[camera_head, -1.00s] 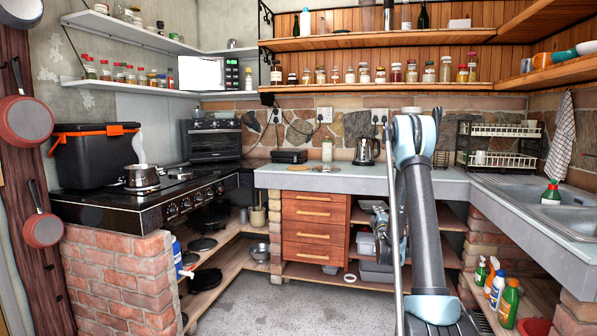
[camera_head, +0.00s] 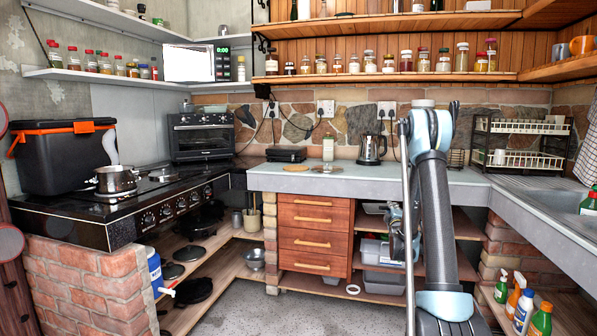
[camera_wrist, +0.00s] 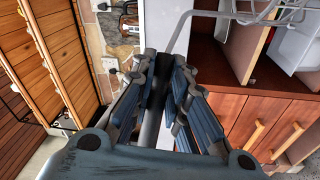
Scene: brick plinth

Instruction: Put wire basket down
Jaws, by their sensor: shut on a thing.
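The wire basket (camera_wrist: 242,16) shows in the wrist view as thin grey wires at the top and upper right; part of it runs out of the frame. A bent wire runs from it down to my gripper (camera_wrist: 163,75), whose dark fingers are closed on it. In the head view my gripper (camera_head: 394,235) hangs below counter height, in front of the open shelves right of the drawers. My arm covers much of that area, and I cannot make out the basket clearly there.
The grey counter (camera_head: 350,181) has a kettle (camera_head: 372,149), a toaster oven (camera_head: 202,137) stands left, and a two-tier dish rack (camera_head: 519,143) right. Wooden drawers (camera_head: 315,235) stand below. Bottles (camera_head: 520,300) stand on the low right shelf. Grey floor (camera_head: 310,308) is open in front.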

